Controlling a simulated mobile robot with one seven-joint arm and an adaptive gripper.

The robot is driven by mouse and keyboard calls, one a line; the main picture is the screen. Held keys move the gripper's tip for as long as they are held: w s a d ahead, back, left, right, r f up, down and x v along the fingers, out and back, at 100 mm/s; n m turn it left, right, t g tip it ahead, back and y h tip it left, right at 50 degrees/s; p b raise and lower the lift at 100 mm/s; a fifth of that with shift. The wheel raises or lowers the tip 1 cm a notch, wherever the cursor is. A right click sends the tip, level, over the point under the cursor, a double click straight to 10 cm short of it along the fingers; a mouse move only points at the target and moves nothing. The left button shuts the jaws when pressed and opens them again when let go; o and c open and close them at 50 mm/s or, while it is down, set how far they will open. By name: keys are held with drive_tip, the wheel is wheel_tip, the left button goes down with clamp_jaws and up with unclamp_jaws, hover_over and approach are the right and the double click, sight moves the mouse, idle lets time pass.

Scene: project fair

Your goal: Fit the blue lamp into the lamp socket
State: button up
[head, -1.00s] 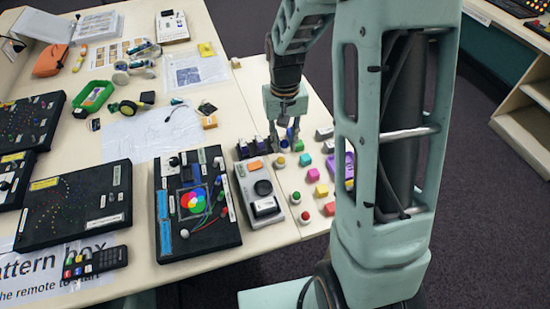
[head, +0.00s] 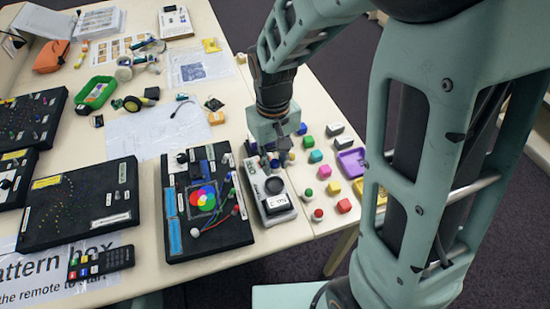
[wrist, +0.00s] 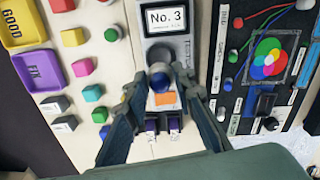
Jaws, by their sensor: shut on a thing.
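My gripper (wrist: 161,78) is shut on a round blue lamp (wrist: 160,84), seen between the fingertips in the wrist view. In the head view my gripper (head: 269,163) hangs over the back part of a grey tester box (head: 281,207), and the held lamp is hard to make out. The lamp socket (head: 274,185) is a dark round fitting on that box. It also shows in the wrist view (wrist: 158,54), just beyond the lamp. I cannot tell the lamp's height above the box. The box's display (wrist: 166,19) reads "No. 3".
Purple and yellow trays (head: 350,163) are at the right.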

drive_tip(key=b, duration=0.4)
hover_over(275, 187)
drive_tip(key=shift+w+f, duration=0.1)
drive_tip(key=shift+f, duration=2.75)
drive_tip(key=shift+f+b, duration=0.55)
drive_tip(key=shift+f, duration=0.2)
drive_tip(key=o, duration=1)
drive_tip(key=shift+o, duration=0.3)
drive_tip(key=o, duration=0.3)
drive_tip(key=shift+o, duration=0.2)
drive_tip(key=shift+r, duration=0.1)
drive_tip(key=shift+r+p, duration=2.7)
drive_tip(key=shift+r, duration=0.8)
